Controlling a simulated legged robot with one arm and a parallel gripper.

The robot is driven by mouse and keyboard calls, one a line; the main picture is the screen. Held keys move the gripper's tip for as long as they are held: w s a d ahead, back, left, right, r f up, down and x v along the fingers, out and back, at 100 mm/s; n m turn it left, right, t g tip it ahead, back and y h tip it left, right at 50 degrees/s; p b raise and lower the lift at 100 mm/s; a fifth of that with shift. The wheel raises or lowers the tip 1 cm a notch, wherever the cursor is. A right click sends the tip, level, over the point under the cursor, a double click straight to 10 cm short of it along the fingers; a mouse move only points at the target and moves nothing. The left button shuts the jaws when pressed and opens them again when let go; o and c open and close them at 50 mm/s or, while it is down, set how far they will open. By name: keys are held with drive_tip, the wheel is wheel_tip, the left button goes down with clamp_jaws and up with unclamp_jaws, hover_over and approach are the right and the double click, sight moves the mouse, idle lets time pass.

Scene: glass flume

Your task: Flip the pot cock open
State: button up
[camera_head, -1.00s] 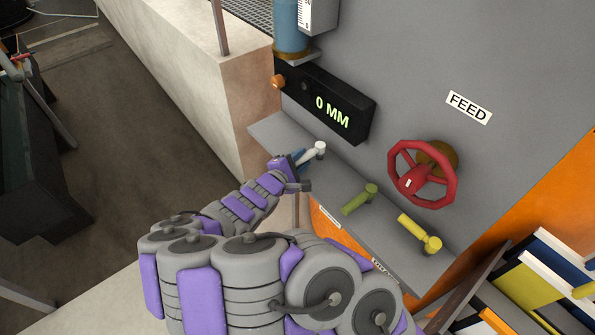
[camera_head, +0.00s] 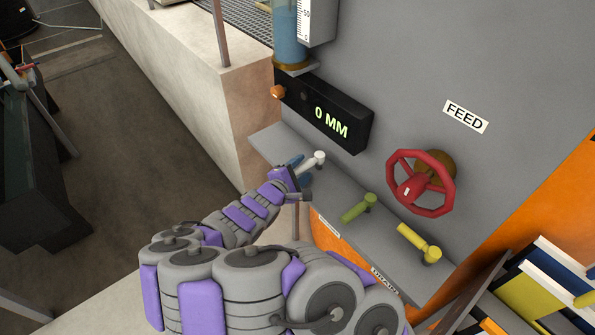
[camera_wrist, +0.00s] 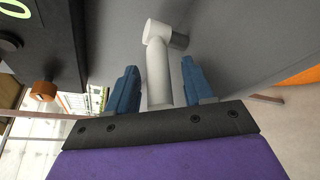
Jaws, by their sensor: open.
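The lever cocks stand in a row on the grey panel. The white cock (camera_head: 318,157) is at the left of the row, the green cock (camera_head: 359,207) in the middle and the yellow cock (camera_head: 420,243) at the right. Which one is the pot cock cannot be read from a label here. My gripper (camera_head: 300,170) is at the white cock. In the wrist view, the blue fingers of my gripper (camera_wrist: 158,90) are open on either side of the white lever (camera_wrist: 158,75), with gaps visible. The lever's far end joins a grey stem.
A red handwheel (camera_head: 421,183) under a FEED label (camera_head: 466,116) is on the grey wall to the right. A black display (camera_head: 325,112) reading 0 MM is above the white cock, with an orange knob (camera_head: 278,92) at its left. Books (camera_head: 550,285) stand at lower right.

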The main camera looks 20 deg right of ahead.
drive_tip(key=p+v, duration=0.4)
drive_tip(key=v, duration=1.3)
drive_tip(key=shift+a+p, duration=0.15)
drive_tip(key=shift+p, duration=0.2)
drive_tip(key=shift+r, duration=0.1)
drive_tip(key=s+d+r+m+g+y, duration=0.1)
drive_tip(key=s+d+r+m+g, duration=0.3)
drive_tip(key=s+d+m+g, duration=0.3)
drive_tip(key=s+d+r+m+g, duration=0.4)
drive_tip(key=s+d, duration=0.2)
drive_tip(key=d, duration=0.2)
drive_tip(key=s+a+r+m+y, duration=0.1)
drive_tip(key=s+a+r+y, duration=0.1)
drive_tip(key=s, duration=0.3)
drive_tip(key=s+a+r+m+y, duration=0.1)
drive_tip(key=s+a+y, duration=0.2)
drive_tip(key=s+y, duration=0.1)
drive_tip(key=s+a+r+m+g+y, duration=0.1)
drive_tip(key=s+a+r+y, duration=0.1)
drive_tip(key=s+y, duration=0.2)
drive_tip(key=shift+s+a+r+y, duration=0.3)
drive_tip(key=shift+s+a+y, duration=0.1)
drive_tip(key=shift+s, duration=0.45)
drive_tip(key=shift+o, duration=0.2)
